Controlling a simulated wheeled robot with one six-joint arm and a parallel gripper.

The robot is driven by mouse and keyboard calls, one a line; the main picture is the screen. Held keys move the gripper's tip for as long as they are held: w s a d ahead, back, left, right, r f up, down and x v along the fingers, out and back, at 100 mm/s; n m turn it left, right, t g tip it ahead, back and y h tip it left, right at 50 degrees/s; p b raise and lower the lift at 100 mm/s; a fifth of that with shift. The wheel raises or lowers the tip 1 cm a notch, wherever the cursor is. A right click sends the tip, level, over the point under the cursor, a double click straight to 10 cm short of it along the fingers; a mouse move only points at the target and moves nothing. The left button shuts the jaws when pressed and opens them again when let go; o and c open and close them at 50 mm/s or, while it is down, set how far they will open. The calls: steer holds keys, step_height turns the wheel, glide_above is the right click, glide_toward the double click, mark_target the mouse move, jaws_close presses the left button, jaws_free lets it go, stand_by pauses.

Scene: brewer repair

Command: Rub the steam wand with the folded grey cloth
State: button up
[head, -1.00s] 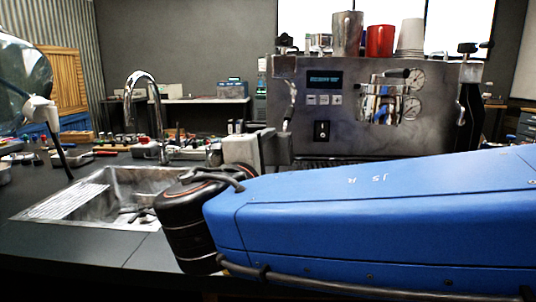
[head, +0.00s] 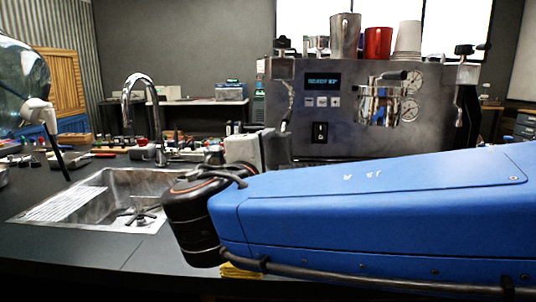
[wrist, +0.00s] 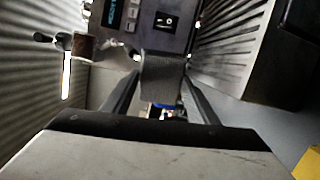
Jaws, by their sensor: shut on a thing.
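In the wrist view my gripper (wrist: 160,92) is shut on the folded grey cloth (wrist: 162,72), a dark grey pad between the fingertips. The cloth is close in front of the coffee machine's face, below its black switch in that view. In the head view the steam wand (head: 284,100) is a thin metal tube at the machine's left side. My gripper (head: 280,148) is just below it there, and its fingers cover the wand's lower part. I cannot tell whether cloth and wand touch. The cloth cannot be made out in the head view.
The coffee machine (head: 340,75) stands on the dark counter, with cups on top (head: 378,42). A sink (head: 100,200) with a curved tap (head: 140,85) is at the left. A glass globe (head: 25,80) is at the far left. My blue arm hides the counter's right part.

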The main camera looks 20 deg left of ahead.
mark_target(289, 152)
steer(key=shift+s+d, duration=0.1)
steer(key=shift+d, duration=1.9)
steer(key=shift+w+a, duration=0.2)
steer(key=shift+a, duration=1.8)
steer(key=shift+s, duration=3)
steer(key=shift+s, duration=0.1)
